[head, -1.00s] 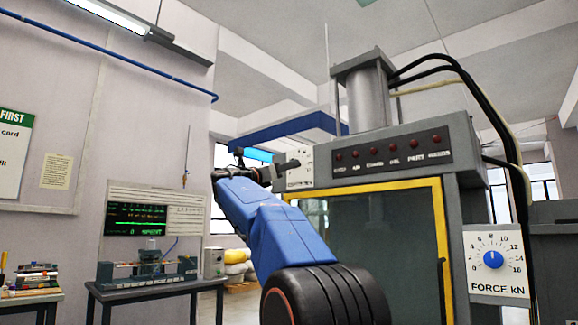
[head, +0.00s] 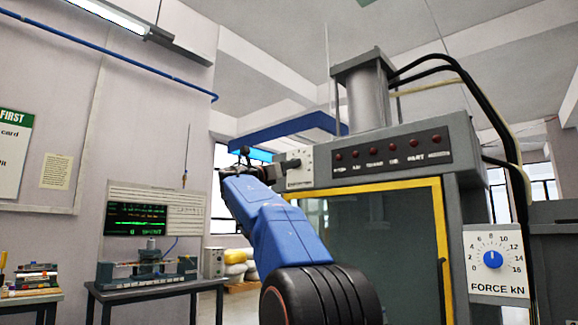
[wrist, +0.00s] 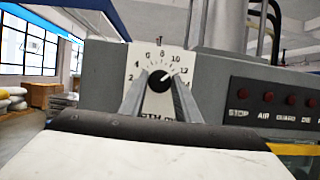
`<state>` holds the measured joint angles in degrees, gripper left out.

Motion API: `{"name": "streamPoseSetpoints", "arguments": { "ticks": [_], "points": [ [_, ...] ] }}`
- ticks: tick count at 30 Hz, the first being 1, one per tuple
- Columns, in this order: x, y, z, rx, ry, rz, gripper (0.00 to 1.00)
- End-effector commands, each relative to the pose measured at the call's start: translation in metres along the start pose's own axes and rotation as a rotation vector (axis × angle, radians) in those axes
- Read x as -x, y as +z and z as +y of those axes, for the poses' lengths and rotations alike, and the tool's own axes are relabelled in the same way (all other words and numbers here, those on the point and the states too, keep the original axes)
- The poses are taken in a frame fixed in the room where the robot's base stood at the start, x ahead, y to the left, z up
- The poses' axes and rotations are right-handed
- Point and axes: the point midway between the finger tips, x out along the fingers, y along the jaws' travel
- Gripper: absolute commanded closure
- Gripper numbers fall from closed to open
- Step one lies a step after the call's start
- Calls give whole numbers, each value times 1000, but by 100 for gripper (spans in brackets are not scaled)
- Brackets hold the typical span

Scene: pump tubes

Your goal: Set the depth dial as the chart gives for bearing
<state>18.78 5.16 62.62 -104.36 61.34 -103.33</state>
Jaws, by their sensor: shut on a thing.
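The depth dial is a black round knob (wrist: 160,82) on a white scale plate (wrist: 138,57) with numbers from about 2 to 14. Its light pointer line slants up and right, roughly toward 12; the exact reading is unclear. The plate's lower lettering is partly hidden by my fingers. My gripper (head: 280,168) is at the knob, its two grey fingers on either side, shut on it. In the head view the plate (head: 302,165) shows at the machine's upper left corner, too small to read. No legible chart for bearing is in view.
A row of red lamps (head: 393,150) lies right of the dial. A FORCE kN dial (head: 493,259) is on the machine's right side. A yellow-framed window (head: 437,240) is below. A bench with a green-text screen (head: 136,219) and wall notices (head: 57,171) stand left.

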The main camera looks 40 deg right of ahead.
Motion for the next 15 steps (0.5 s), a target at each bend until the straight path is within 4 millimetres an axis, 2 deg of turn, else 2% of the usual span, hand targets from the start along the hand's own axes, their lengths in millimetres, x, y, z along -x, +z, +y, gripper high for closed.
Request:
{"name": "streamPoseSetpoints", "arguments": {
  "ticks": [8,15],
  "points": [
    [0,0,1,-102,-43,0,93],
    [0,0,4,-279,-115,0,93]
  ]
}}
